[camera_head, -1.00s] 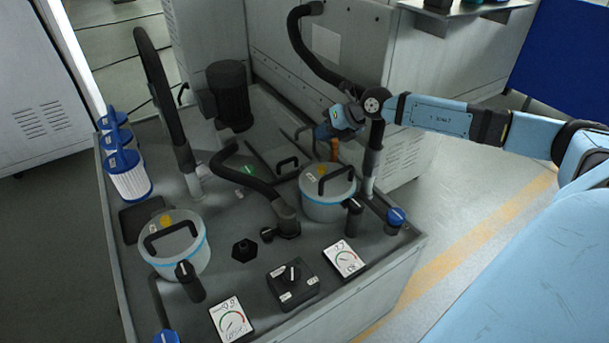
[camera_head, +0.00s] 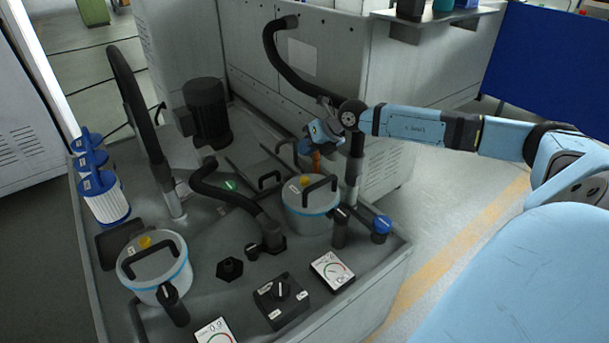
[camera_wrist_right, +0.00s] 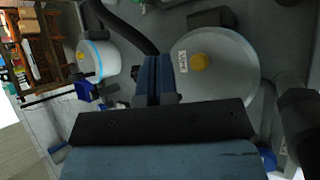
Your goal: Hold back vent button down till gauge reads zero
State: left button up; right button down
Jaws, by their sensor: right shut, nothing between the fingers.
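The right canister (camera_head: 312,222), light grey with a blue band and black handle, has a yellow button (camera_head: 304,180) on its lid. The button and a white label beside it show in the right wrist view (camera_wrist_right: 200,62). My right gripper (camera_head: 313,143) is above and behind this canister, apart from the button. In the wrist view its blue fingers are together and empty, left of the button. The left canister (camera_head: 155,272) has its own yellow button (camera_head: 145,242). The right gauge (camera_head: 332,271) is too small to read; the left gauge (camera_head: 214,333) seems to show 0.9. My left gripper is out of view.
Black hoses (camera_head: 228,193) and a hose pipe beside my right wrist stand close to the canister. Black knob handles (camera_head: 340,228) and a blue knob (camera_head: 381,228) are at the front right. A black switch box (camera_head: 281,298) lies between the gauges. White filters (camera_head: 105,200) stand at left.

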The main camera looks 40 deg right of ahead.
jog(key=b, duration=0.3)
send_over(305, 181)
jog(key=w+d, duration=0.1)
notch_tip(305, 181, down, 5)
jog(key=shift+d+f, duration=0.1)
jog(key=shift+f, duration=0.55)
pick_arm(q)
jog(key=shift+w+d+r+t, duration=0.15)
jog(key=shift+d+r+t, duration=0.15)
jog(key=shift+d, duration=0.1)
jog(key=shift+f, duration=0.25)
pick_arm(e)
jog(key=shift+f, duration=0.1)
dwell(0.4)
jog(key=shift+f, duration=0.25)
